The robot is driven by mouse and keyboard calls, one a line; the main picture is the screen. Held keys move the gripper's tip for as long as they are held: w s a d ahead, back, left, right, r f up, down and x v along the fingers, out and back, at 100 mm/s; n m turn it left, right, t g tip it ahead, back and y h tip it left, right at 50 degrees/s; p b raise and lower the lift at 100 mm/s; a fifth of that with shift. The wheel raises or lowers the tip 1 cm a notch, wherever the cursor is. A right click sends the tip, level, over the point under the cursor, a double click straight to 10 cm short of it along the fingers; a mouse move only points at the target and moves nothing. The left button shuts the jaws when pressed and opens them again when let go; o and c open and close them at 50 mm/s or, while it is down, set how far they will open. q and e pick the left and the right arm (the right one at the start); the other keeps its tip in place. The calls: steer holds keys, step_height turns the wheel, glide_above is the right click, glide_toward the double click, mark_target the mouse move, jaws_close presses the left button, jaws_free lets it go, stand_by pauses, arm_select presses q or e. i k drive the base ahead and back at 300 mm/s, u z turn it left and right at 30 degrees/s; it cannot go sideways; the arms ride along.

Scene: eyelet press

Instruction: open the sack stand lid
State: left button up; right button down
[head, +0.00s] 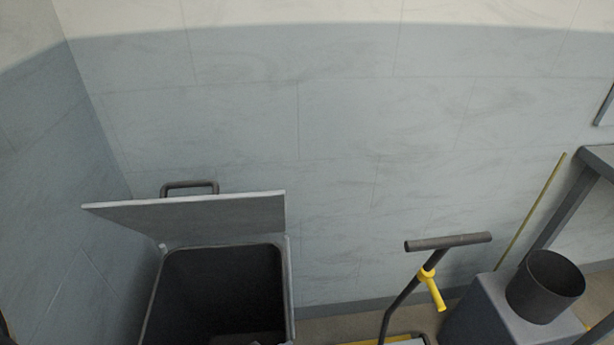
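The sack stand (290,300) is at the lower left in the head view, a dark, deep, open-topped bin with a light grey rim. Its grey lid (200,215) stands raised at the back edge, tilted up toward the wall, leaving the opening uncovered. A dark handle (189,186) shows above the lid's upper edge. Neither of my grippers is in view, so I cannot see where they are relative to the lid.
A T-handled post (447,242) with a yellow grip (433,286) stands right of the stand. A grey block (500,318) with a dark cup (545,285) is at the lower right, near a table (598,155). Walls close off the back and left.

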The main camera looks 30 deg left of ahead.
mark_target(216, 215)
steer(key=z, duration=0.9)
steer(key=i, duration=0.25)
steer(key=u, duration=2.55)
